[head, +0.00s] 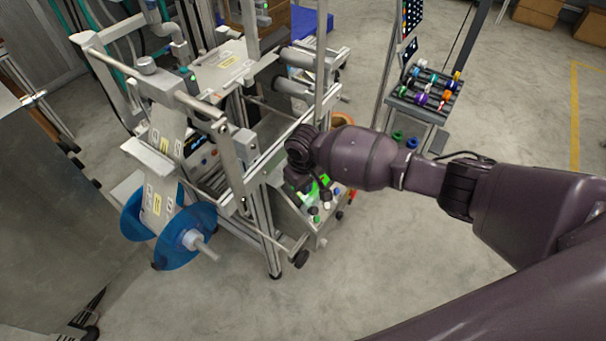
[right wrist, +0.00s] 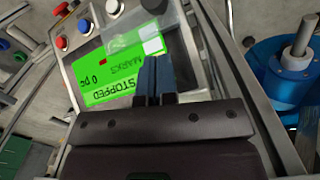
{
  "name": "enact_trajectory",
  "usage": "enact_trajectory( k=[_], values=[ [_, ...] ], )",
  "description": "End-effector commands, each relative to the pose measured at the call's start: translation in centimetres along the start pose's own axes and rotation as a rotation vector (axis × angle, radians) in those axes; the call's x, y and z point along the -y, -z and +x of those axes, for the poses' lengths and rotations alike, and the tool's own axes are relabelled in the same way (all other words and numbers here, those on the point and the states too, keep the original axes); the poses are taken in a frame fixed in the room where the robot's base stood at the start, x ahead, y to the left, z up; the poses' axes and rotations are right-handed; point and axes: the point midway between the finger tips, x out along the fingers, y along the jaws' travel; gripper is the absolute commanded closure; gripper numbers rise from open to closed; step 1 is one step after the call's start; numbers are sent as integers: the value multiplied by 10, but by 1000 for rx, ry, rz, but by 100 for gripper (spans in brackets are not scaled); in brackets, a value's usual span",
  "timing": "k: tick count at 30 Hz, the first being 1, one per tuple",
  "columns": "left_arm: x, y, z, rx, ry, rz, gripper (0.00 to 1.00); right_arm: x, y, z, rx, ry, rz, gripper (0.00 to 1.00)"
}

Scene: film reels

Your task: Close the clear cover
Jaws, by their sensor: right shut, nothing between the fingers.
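My right gripper (head: 304,186) is over the control panel of the machine, with its fingers largely hidden in the head view. In the right wrist view my right gripper (right wrist: 156,66) is shut and empty, its blue fingertips side by side in front of the panel's green screen (right wrist: 105,75). A see-through greyish flap (right wrist: 128,38), which looks like the clear cover, shows just beyond the fingertips, overlapping the screen's upper edge. My left gripper is not in view.
Red (right wrist: 62,42), blue (right wrist: 84,25) and white buttons sit beside the screen. A blue film reel (head: 190,233) hangs on the machine's left side. A rack of coloured rolls (head: 432,92) stands behind at the right. The floor (head: 400,250) in front is clear.

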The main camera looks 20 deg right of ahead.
Motion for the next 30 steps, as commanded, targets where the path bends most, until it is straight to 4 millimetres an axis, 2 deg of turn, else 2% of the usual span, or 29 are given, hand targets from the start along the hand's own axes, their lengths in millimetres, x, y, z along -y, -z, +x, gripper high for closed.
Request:
enact_trajectory(
  k=[1, 9, 24, 30],
  values=[
    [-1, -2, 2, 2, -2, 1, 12, 0, -4, 12, 6, 2, 0, 100],
    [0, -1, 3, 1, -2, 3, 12, 0, -25, 28, 1, 0, 0, 100],
    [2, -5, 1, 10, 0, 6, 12, 0, -29, 32, 0, 0, 1, 100],
    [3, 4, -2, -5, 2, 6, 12, -5, -47, 49, 0, 1, 3, 100]
  ],
)
